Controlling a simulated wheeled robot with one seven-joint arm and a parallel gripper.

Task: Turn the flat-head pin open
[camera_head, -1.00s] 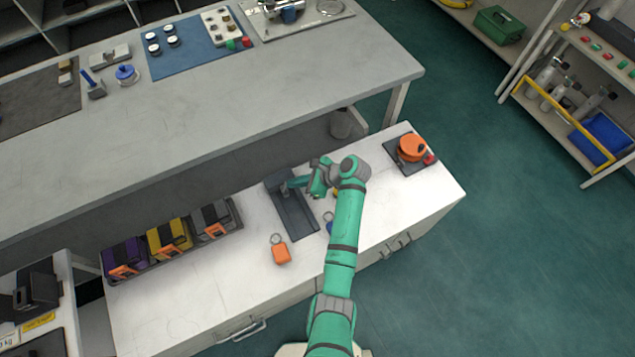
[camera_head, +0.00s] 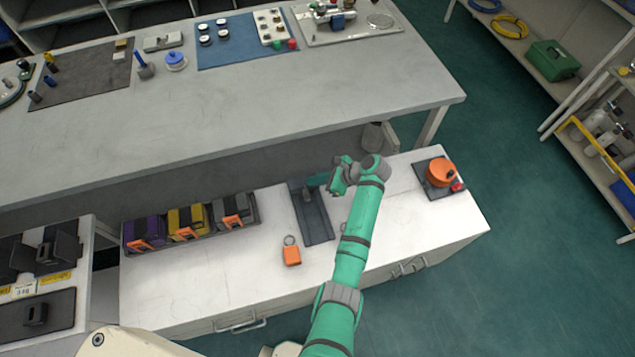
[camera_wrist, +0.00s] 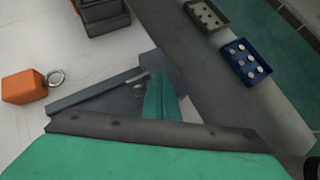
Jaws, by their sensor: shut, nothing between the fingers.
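A dark grey fixture (camera_head: 318,222) with a long flat base lies on the white cabinet top in the head view. A small grey upright part, perhaps the flat-head pin (camera_head: 307,196), stands near its far end; its slot and angle are too small to read. My gripper (camera_head: 312,181) is shut and empty, low over that far end. I cannot tell whether it touches the pin. In the wrist view the green fingers of my gripper (camera_wrist: 160,92) point at the fixture (camera_wrist: 85,98). A small rounded metal piece shows beside them, and the rest is hidden behind my gripper.
A tray with purple, yellow and grey boxes (camera_head: 187,222) stands further left. An orange round device (camera_head: 440,173) sits on a dark plate to the right. A long grey bench (camera_head: 250,110) runs behind.

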